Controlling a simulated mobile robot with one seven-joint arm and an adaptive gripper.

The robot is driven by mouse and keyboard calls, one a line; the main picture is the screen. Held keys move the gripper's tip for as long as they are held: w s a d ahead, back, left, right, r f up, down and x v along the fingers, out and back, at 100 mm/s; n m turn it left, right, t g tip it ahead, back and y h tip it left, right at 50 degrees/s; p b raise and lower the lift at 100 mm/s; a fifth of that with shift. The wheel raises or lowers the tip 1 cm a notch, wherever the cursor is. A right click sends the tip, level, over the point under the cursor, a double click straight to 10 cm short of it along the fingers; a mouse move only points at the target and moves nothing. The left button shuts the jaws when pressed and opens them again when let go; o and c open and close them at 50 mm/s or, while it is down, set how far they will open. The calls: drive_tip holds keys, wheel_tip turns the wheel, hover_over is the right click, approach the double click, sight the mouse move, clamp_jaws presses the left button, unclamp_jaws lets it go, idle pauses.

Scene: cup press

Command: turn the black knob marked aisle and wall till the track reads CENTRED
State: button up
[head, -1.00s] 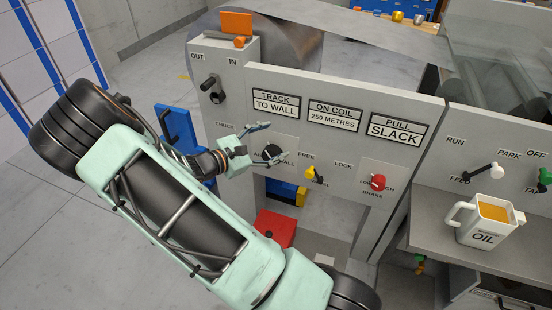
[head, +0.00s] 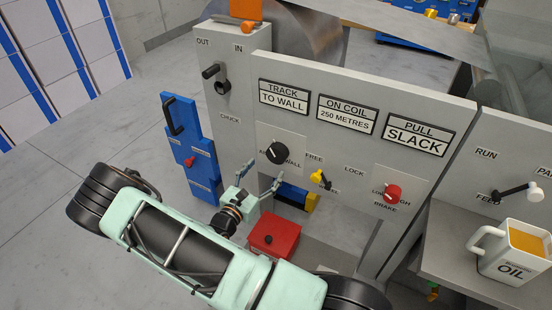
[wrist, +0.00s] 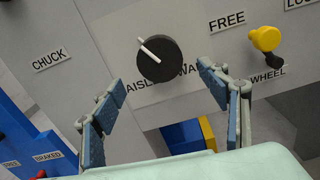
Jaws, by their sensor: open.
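The black knob (head: 277,153) sits on a pale plate on the grey panel, with the word WALL readable at its lower right. In the wrist view the knob (wrist: 158,60) has a white pointer line aimed up and left, and AISLE is partly readable below it. The track sign (head: 284,98) reads TRACK TO WALL. My gripper (head: 262,177) is open and empty, below and a little left of the knob, apart from it. In the wrist view its two fingers stand below the knob, to either side.
A yellow knob (head: 320,179) marked FREE and WHEEL and a red brake knob (head: 392,193) are to the right. A blue cabinet (head: 190,150) stands left, and a red box (head: 273,238) lies below. An oil jug (head: 511,250) stands on the right shelf.

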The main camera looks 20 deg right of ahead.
sight(276, 158)
drive_tip(key=b+x, duration=0.1)
drive_tip(key=x, duration=0.6)
drive_tip(key=shift+w+d, duration=0.2)
drive_tip(key=shift+d, duration=0.05)
drive_tip(key=shift+c, duration=0.4)
drive_tip(key=c, duration=1.1)
drive_tip(key=shift+n, duration=0.3)
drive_tip(key=shift+s+r+n+p, duration=0.1)
drive_tip(key=shift+n+p, duration=0.75)
drive_tip(key=shift+n, duration=0.05)
drive_tip(key=shift+n+p, duration=0.85)
drive_tip(key=shift+n, duration=0.75)
